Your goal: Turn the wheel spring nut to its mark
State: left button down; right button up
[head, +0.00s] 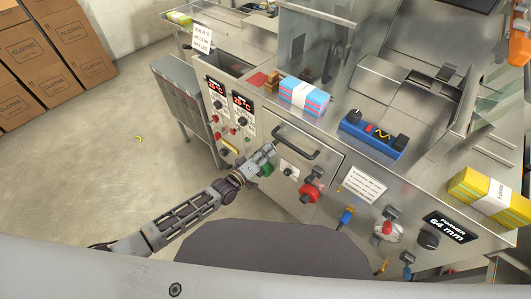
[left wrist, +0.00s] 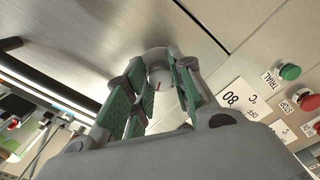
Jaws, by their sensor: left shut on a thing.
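My left gripper (head: 267,156) reaches the front panel of the steel machine, left of the black door handle (head: 296,148). In the left wrist view its green-padded fingers (left wrist: 158,88) are closed around a small round pale nut (left wrist: 160,77) with a red line on its face; I take it for the wheel spring nut. The fingers cover its sides, and in the head view the nut is hidden behind the gripper. I cannot make out a target mark beside it. My right gripper is not in view.
Close by are a dial on a white plate (head: 288,172) and a red knob (head: 310,192). Temperature displays (head: 243,103) sit on the panel to the left. A blue box (head: 373,134) and cloth packs (head: 304,96) lie on top. Open floor (head: 100,170) extends left.

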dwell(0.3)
pick_arm(q)
jog(key=c, duration=1.6)
grip_release()
jog(key=o, duration=0.4)
jog(key=v, duration=1.2)
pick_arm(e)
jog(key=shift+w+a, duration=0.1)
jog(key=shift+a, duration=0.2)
